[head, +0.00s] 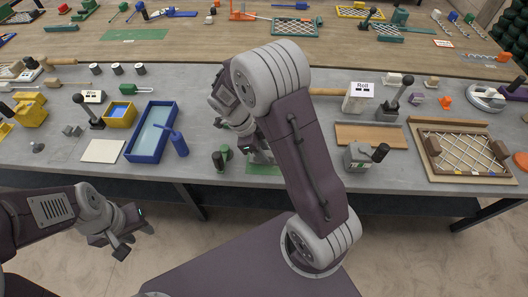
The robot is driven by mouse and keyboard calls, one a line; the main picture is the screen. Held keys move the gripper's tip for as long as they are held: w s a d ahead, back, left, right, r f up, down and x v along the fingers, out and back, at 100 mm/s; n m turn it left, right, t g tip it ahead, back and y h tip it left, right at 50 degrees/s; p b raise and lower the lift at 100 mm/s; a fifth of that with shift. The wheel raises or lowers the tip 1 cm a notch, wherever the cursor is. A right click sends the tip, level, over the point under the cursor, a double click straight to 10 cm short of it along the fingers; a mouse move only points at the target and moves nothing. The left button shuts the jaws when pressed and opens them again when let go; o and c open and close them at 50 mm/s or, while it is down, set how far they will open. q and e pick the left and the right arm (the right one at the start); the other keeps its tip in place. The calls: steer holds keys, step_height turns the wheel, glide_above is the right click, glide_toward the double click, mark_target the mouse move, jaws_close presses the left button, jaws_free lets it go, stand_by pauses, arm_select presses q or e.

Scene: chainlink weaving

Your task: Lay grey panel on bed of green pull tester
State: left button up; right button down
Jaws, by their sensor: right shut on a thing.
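My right gripper (258,153) is low over the near bench, partly hidden by its own arm. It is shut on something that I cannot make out. A flat green plate (264,169) shows just below it, and a small green device with a dark knob (220,159) stands at its left. These may belong to the green pull tester, but my arm hides much of that spot. I cannot clearly pick out the grey panel. My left gripper (128,240) is open and empty, in front of the near bench and below its top.
A blue tray (151,133), a white square (102,151) and a yellow box (120,115) lie left on the near bench (310,178). A grey block with a black knob (362,156) and a framed mesh (462,153) are at the right. A wooden bench (200,40) stands behind.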

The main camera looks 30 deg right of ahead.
steer(key=shift+f+b, duration=0.4)
steer(key=c, duration=1.1)
jaws_free()
steer(key=shift+o, duration=0.2)
steer(key=v, duration=0.9)
steer(key=shift+d, duration=0.1)
